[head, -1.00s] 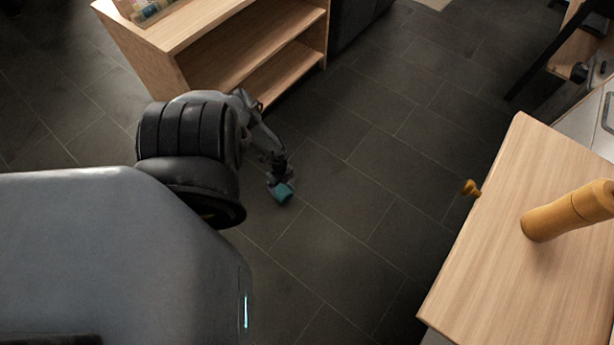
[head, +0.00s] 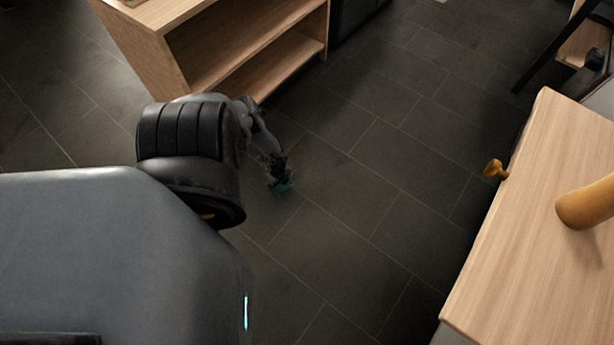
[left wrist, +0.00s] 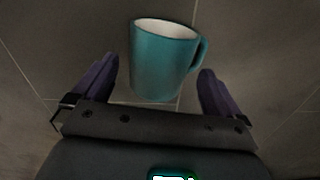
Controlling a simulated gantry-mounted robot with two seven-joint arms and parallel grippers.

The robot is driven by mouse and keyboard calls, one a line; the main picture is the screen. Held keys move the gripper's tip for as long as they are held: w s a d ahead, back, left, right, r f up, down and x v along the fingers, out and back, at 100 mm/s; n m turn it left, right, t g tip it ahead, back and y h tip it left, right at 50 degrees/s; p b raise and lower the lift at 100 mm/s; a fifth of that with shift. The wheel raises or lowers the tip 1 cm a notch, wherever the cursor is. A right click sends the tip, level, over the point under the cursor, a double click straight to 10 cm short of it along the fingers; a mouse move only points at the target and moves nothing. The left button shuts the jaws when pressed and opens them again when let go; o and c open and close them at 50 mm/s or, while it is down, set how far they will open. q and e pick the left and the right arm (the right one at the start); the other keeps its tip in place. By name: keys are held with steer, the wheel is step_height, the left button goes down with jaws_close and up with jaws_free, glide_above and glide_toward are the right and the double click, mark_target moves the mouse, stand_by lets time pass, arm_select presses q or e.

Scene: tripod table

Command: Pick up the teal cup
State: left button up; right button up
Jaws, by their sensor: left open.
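The teal cup (left wrist: 163,62) is in the upper middle of the left wrist view, with its pale inside at the top and its handle on the right. My left gripper (left wrist: 158,67) is open, with one purple finger on each side of the cup and a gap at both sides. In the head view the cup (head: 284,188) is a small teal patch against the floor, partly hidden by my left gripper (head: 279,177). I cannot tell whether the cup touches the floor. My right gripper is in neither view.
Dark tiled floor (head: 340,250) lies open around the cup. A wooden shelf unit (head: 210,50) stands at the upper left. A wooden counter (head: 530,220) with an orange-brown cylinder (head: 588,205) and a knob (head: 495,169) at its edge is at the right.

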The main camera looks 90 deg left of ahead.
arm_select(q)
step_height(320, 180, down, 3)
steer(key=shift+r+b, duration=0.15)
steer(key=shift+b, duration=0.6)
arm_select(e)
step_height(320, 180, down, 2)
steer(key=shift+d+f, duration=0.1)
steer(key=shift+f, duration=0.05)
arm_select(q)
steer(key=shift+c, duration=0.2)
steer(key=shift+r, duration=0.1)
steer(key=c, duration=1.3)
steer(key=shift+o, duration=0.2)
steer(key=shift+r, duration=0.1)
